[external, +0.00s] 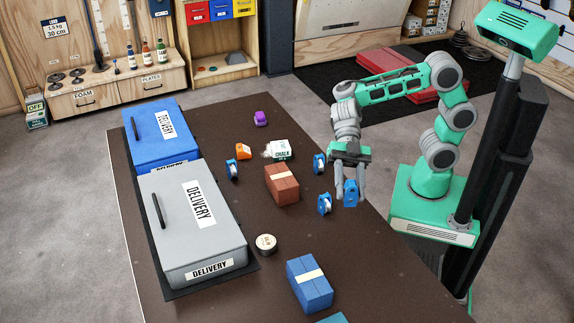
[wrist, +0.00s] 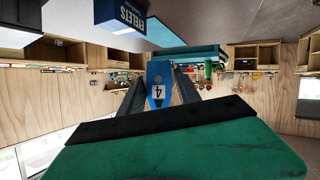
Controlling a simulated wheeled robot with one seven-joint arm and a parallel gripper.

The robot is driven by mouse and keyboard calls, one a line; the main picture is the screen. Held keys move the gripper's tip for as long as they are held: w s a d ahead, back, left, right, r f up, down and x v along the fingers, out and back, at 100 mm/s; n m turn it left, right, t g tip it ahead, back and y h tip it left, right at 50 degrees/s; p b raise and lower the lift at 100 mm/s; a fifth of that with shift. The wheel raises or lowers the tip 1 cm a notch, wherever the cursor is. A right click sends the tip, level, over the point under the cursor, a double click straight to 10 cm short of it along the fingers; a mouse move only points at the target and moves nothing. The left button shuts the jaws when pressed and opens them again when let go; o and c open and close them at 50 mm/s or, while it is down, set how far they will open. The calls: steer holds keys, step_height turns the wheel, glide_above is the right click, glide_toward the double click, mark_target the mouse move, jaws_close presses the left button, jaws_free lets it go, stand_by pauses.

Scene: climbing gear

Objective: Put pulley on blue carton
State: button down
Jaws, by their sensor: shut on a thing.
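My gripper (external: 350,196) is shut on a blue pulley (external: 350,187), held over the table's right edge, apart from the cartons. In the wrist view the pulley (wrist: 158,80) shows between the dark fingers, its blue face marked 4. The blue carton (external: 308,285) with a cream band sits at the front of the table, below my gripper in the picture. Other blue pulleys with pale wheels stand on the table: one (external: 324,204) just left of my gripper, one (external: 319,163) behind it and one (external: 232,169) farther left.
A brown carton (external: 281,184) and a round tin (external: 266,244) lie mid-table. A grey delivery box (external: 185,225) and blue delivery box (external: 148,137) stand at left. A chalk pack (external: 279,150), orange item (external: 243,150) and purple item (external: 260,118) are farther back.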

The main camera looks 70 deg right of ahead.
steer(key=s+a+r+n+g, duration=0.1)
steer(key=s+a+g, duration=0.1)
steer(key=s+a, duration=0.25)
steer(key=m+t+p, duration=0.1)
steer(key=t+p, duration=0.1)
glide_above(310, 271)
steer(key=f, duration=0.6)
steer(key=shift+s+d+f, duration=0.15)
steer(key=shift+d+f, duration=0.15)
steer(key=shift+f, duration=0.1)
steer(key=shift+a+f, duration=0.2)
steer(key=shift+f, duration=0.1)
steer(key=shift+w+a+f, duration=0.1)
steer(key=shift+f, duration=0.75)
steer(key=shift+w+a+f, duration=0.1)
steer(key=shift+f, duration=0.75)
steer(key=shift+f, duration=0.1)
steer(key=c, duration=0.9)
jaws_free()
steer(key=shift+o, duration=0.2)
